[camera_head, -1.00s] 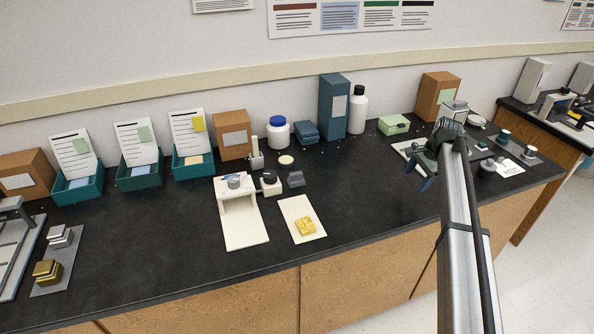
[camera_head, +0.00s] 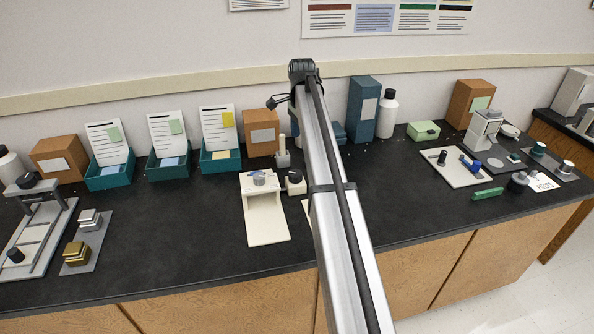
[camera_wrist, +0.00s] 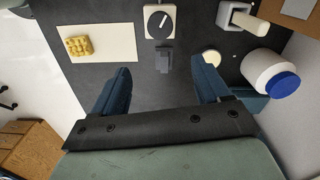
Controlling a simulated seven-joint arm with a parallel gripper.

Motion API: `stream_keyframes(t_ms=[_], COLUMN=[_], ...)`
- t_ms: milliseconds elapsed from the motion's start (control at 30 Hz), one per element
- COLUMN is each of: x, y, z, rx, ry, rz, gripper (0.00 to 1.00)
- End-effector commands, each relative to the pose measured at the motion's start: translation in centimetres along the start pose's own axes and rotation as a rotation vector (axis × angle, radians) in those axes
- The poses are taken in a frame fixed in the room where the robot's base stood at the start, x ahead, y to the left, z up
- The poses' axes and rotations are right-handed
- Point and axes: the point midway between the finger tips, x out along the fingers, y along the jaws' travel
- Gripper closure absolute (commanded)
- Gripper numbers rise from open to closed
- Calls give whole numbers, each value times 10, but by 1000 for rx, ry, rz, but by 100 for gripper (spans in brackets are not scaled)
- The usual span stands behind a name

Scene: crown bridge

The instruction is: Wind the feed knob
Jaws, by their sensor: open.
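I cannot tell which knob is the feed knob. A small cream block with a dark round knob (camera_head: 295,176) stands beside a cream stand with a grey knob (camera_head: 259,178). The dark knob with a white pointer line also shows at the top of the wrist view (camera_wrist: 160,20). In the head view my arm hides most of the gripper and the grey block.
A yellow block (camera_wrist: 80,46) lies on a cream card. A white jar with a blue lid (camera_wrist: 275,75) stands to the right in the wrist view. Another black knob (camera_head: 442,157) and a blue part (camera_head: 470,164) sit on a pale plate at right.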

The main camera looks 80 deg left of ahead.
Motion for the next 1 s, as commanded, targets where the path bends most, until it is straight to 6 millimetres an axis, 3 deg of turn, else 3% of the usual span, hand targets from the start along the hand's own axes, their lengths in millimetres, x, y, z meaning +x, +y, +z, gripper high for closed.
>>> stream_keyframes(t_ms=[100, 267, 700, 1000], x=[-2, 11, 86, 124], y=[-4, -3, -2, -3], z=[11, 12, 12, 11], rx=[-1, -1, -2, -2], ry=[4, 4, 3, 3], rz=[5, 7, 7, 6], gripper=[25, 25, 25, 25])
